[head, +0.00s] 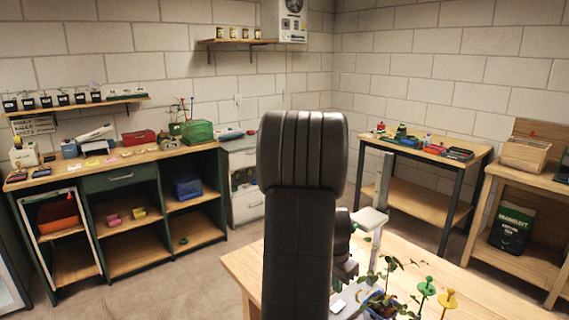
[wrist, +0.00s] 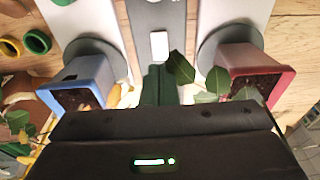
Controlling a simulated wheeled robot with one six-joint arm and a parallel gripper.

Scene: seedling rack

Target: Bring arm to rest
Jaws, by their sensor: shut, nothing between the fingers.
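My arm (head: 300,170) stands upright as a large dark column in the middle of the head view. It hides part of the wooden table (head: 245,268) behind it. In the wrist view the dark housing of my gripper (wrist: 160,122), with a small green light, fills the lower part. Beyond the housing are a blue pot (wrist: 85,82) on the left and a red pot (wrist: 257,82) on the right, both with dark soil. Green leaves (wrist: 181,68) show between them.
A green workbench (head: 120,180) stands left, a black-legged table (head: 430,150) right, and a wooden shelf (head: 530,195) far right. Open floor (head: 215,275) lies at left.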

